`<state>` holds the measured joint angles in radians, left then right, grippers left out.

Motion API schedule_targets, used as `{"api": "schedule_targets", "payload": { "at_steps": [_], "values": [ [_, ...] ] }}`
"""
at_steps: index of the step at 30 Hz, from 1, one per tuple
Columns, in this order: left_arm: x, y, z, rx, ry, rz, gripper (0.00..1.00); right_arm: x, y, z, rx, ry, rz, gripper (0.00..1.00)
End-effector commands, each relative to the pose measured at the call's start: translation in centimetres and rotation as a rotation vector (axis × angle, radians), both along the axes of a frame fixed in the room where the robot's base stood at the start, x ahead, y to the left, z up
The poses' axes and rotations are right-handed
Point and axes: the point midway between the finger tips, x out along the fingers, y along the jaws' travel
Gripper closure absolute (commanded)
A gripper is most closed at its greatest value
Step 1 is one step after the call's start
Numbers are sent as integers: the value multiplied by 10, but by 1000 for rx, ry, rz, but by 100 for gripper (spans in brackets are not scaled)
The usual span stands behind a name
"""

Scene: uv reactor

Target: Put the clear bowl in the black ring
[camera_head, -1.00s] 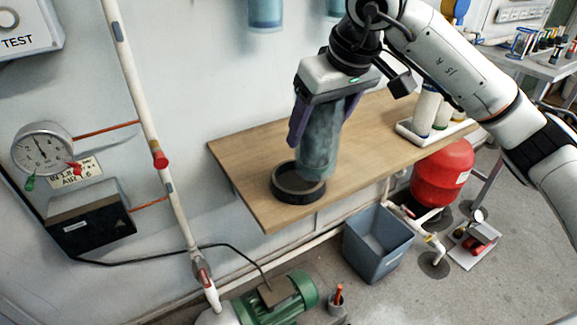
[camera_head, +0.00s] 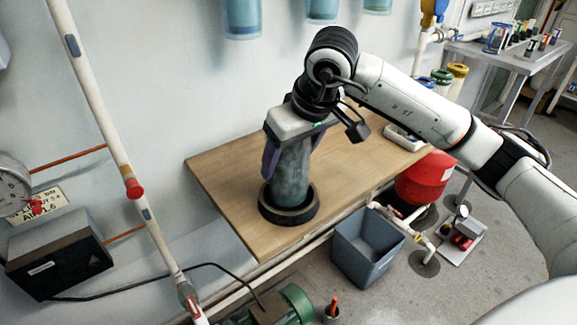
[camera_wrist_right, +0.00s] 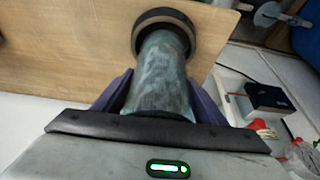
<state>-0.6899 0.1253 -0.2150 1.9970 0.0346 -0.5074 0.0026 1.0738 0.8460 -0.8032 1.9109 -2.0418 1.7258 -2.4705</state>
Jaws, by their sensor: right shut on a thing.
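The clear bowl (camera_head: 290,178) is a tall, cloudy, bluish-green cylinder, close to upright. My right gripper (camera_head: 285,165) is shut on it, with purple fingers on its two sides. The black ring (camera_head: 289,214) lies on the wooden shelf, near its front left part. The bowl's lower end is at the ring's opening, with the ring's rim showing around it. I cannot tell whether it rests on the bottom. In the right wrist view the bowl (camera_wrist_right: 160,80) runs from between the fingers to the black ring (camera_wrist_right: 168,16). My left gripper is not in view.
The wooden shelf (camera_head: 345,180) is bare to the right of the ring. A white tray (camera_head: 404,137) stands at its right end, partly behind my arm. Pale blue cylinders (camera_head: 243,18) hang on the wall above. A grey bin (camera_head: 367,246) and red tank (camera_head: 425,178) are below.

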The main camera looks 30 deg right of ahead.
Motion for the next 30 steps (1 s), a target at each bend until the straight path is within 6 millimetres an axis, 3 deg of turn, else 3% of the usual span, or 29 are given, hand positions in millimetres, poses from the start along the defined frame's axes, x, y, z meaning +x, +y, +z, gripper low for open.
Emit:
{"api": "schedule_targets", "payload": {
  "at_steps": [4,15,16,19,30],
  "values": [
    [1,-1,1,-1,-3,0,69,0,0,-19,1,-1,-1,66],
    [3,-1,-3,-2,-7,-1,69,1,0,-25,0,-3,0,66],
    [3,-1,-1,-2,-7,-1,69,0,0,-25,0,0,0,31],
    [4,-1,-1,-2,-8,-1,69,0,0,-24,0,1,0,16],
    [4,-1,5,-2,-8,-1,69,0,0,-18,1,0,0,16]
  ]
}}
